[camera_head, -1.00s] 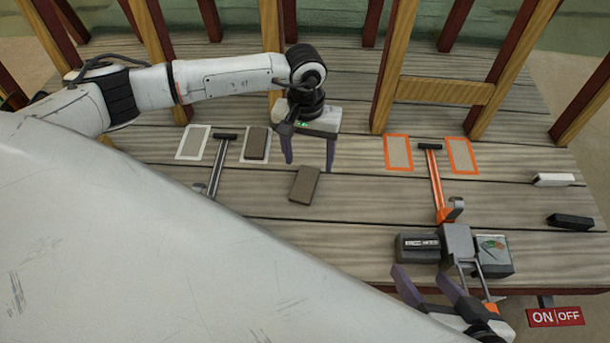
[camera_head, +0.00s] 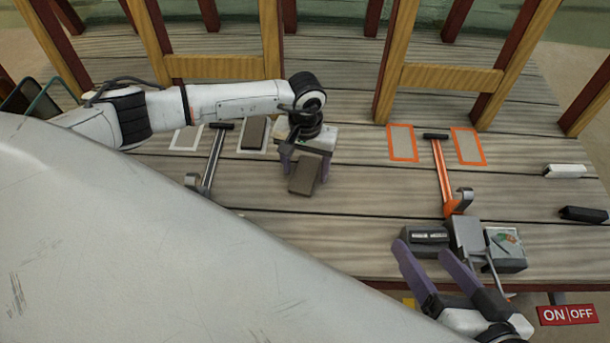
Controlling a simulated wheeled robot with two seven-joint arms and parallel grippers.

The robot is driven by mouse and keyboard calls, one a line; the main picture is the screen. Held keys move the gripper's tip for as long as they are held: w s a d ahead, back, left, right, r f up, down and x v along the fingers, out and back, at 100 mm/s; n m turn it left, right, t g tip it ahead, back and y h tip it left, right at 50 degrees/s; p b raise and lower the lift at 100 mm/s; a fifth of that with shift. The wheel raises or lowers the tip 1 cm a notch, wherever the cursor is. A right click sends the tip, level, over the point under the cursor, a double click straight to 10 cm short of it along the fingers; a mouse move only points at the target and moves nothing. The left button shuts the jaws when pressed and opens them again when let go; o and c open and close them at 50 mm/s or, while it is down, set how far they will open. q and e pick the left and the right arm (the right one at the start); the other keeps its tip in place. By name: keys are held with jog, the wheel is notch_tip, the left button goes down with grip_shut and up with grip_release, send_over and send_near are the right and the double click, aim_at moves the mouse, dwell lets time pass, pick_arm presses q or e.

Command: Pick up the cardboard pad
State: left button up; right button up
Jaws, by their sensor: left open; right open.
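A brown rectangular cardboard pad (camera_head: 304,178) lies on the wooden deck near the middle. A second similar brown pad (camera_head: 255,133) lies inside a white outline to its left. My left gripper (camera_head: 305,170) points down over the first pad, its purple fingers on either side of it. It is open, and I cannot tell if the fingers touch the pad. My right gripper (camera_head: 424,252) is open at the front right edge, away from both pads.
A black-and-grey handle tool (camera_head: 214,160) and an orange one (camera_head: 441,172) stand on the deck. Empty orange outlines (camera_head: 402,143) flank the orange tool. Black (camera_head: 583,214) and white (camera_head: 564,171) bars lie far right. Wooden rails stand behind.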

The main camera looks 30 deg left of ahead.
pick_arm(q)
jog(key=shift+r, duration=0.1)
jog(key=c, duration=1.1)
jog(key=shift+r, duration=0.15)
